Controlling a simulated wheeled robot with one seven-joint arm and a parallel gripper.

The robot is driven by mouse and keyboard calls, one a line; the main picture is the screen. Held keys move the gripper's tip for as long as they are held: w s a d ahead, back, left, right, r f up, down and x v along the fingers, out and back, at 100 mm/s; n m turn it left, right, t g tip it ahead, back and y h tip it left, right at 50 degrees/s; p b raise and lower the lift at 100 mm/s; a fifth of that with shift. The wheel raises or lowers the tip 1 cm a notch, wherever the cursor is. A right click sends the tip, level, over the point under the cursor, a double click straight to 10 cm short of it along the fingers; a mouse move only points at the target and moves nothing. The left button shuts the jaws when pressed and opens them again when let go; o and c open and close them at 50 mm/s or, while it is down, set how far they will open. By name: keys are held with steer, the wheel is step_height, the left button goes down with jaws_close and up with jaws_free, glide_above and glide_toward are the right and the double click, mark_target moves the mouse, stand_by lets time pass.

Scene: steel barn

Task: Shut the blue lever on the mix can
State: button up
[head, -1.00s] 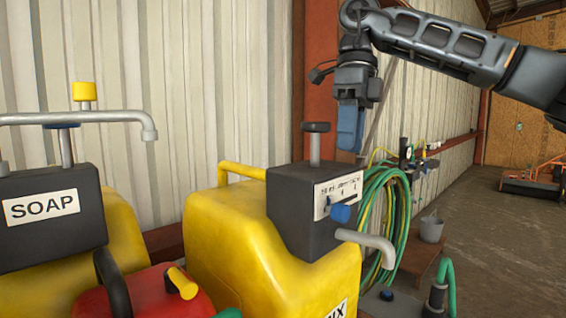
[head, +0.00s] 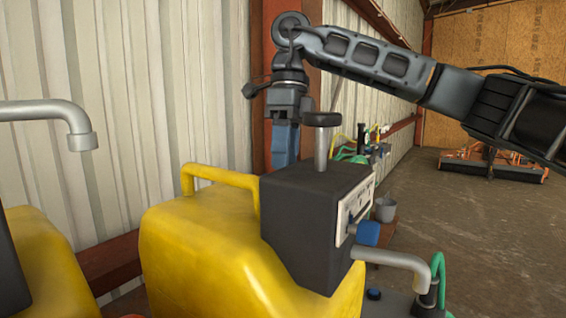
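The mix can (head: 205,250) is a large yellow can with a yellow handle. A black pump box (head: 305,228) sits on top of it, with a grey post and dark knob above and a grey spout at right. The blue lever (head: 368,232) sticks out from the white scale plate on the box's right-hand face. My gripper (head: 285,163) hangs with its blue fingers pointing down, above and behind the box in the picture, apart from the lever. The fingers overlap edge-on, so their gap is hidden. The lower fingertips are partly hidden behind the box.
A yellow can (head: 48,265) with a grey spout (head: 50,112) over it stands at left. A rust-red post and ribbed wall are close behind my gripper. A bucket (head: 385,210) and green hose are beyond the box. Open floor (head: 470,225) lies at right.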

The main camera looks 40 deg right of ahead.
steer(key=shift+s+a+f, duration=0.15)
steer(key=shift+a+f, duration=0.05)
steer(key=shift+f, duration=0.9)
jaws_close()
